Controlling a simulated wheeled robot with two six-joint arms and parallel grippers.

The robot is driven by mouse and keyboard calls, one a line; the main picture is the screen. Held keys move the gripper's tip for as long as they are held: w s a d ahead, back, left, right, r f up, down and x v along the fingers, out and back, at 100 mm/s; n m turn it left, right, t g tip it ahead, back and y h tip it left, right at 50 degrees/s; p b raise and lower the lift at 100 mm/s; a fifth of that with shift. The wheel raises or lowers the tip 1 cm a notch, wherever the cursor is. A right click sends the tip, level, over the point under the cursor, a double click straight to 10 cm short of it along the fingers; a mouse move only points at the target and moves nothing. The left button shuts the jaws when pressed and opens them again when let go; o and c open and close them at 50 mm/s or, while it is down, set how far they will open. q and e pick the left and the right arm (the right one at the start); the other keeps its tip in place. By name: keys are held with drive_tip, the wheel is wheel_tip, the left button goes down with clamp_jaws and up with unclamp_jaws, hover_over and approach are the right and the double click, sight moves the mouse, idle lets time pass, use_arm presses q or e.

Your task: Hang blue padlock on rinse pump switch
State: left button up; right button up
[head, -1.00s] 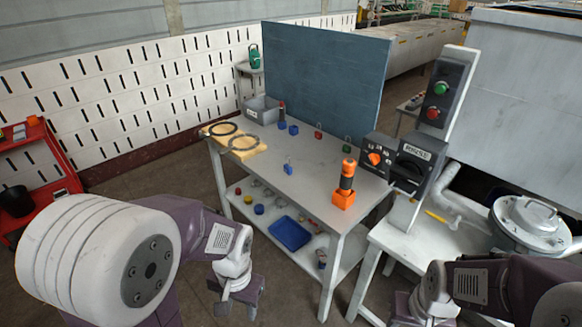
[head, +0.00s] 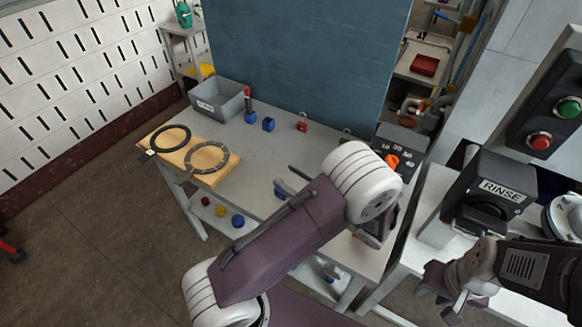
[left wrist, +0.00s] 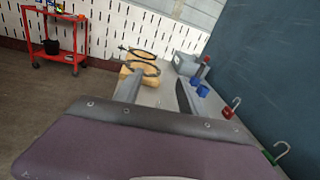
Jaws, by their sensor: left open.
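A blue padlock (head: 268,124) stands in the back row on the grey table; it also shows in the left wrist view (left wrist: 202,91). A small blue object nearer the table's front is largely lost behind my left arm and fingers, and I cannot tell its shape.
A red padlock (head: 302,125) and a green padlock (left wrist: 270,156) stand right of the blue one. A wooden board (head: 208,178) with two rings and a grey bin (head: 215,101) are at left. A dial box (head: 402,142) and a blue panel (head: 310,60) border the table.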

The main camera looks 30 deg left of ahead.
use_arm(q)
drive_tip(key=s+d+f+m+t, duration=0.1)
drive_tip(key=d+f+m+t, duration=0.15)
drive_tip(key=d, duration=0.35)
drive_tip(key=f, duration=0.5)
drive_tip(key=a+f+b, duration=0.1)
drive_tip(key=f, duration=0.2)
drive_tip(key=shift+w+f, duration=0.1)
drive_tip(key=shift+f, duration=0.05)
drive_tip(key=shift+w+a+r, duration=0.15)
drive_tip(key=shift+a+r, duration=0.15)
drive_tip(key=shift+a, duration=0.15)
drive_tip(key=p+x, duration=0.1)
drive_tip(key=x, duration=0.5)
drive_tip(key=shift+w+a+f, duration=0.15)
drive_tip(key=shift+w+a, duration=0.05)
drive_tip(key=shift+a, duration=0.15)
drive_tip(key=shift+d, duration=0.1)
clamp_jaws()
